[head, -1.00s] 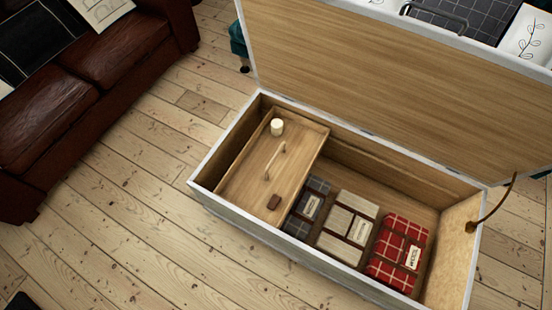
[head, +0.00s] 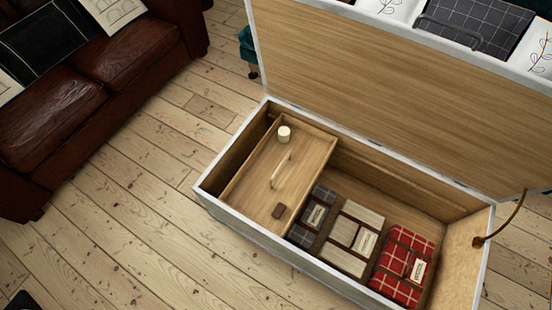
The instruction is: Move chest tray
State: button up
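The chest (head: 240,228) stands open on the floor, its wooden lid (head: 390,90) raised at the back. The wooden tray (head: 258,178) sits inside at the chest's left end, with a slim bar handle (head: 281,171) across its middle. A white cylinder (head: 284,134) stands at the tray's far end and a small brown block (head: 279,211) lies near its front. My gripper is not in view.
Right of the tray, the chest holds a grey checked bundle (head: 314,215), a beige bundle (head: 352,238) and a red plaid bundle (head: 404,265), each with a label. A curved stay (head: 504,224) joins lid and chest at right. A brown leather sofa (head: 130,70) stands at left; floorboards (head: 120,215) between are clear.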

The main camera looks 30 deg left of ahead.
aim_at(282, 169)
jog(key=i+j+z, duration=0.15)
jog(key=j+z, duration=0.15)
jog(key=j, duration=0.85)
jog(key=j+z, duration=0.35)
jog(key=j, duration=0.8)
jog(key=j+z, duration=0.15)
jog(key=j, duration=0.35)
jog(key=j+z, duration=0.2)
jog(key=j, duration=0.25)
jog(key=j+z, duration=0.15)
jog(key=j, duration=0.35)
jog(key=k+j+z, duration=0.2)
jog(key=j, duration=0.25)
jog(key=j+z, duration=0.15)
jog(key=j, duration=0.3)
jog(key=k+j+z, duration=0.2)
jog(key=j, duration=0.25)
jog(key=j+z, duration=0.15)
jog(key=j, duration=0.9)
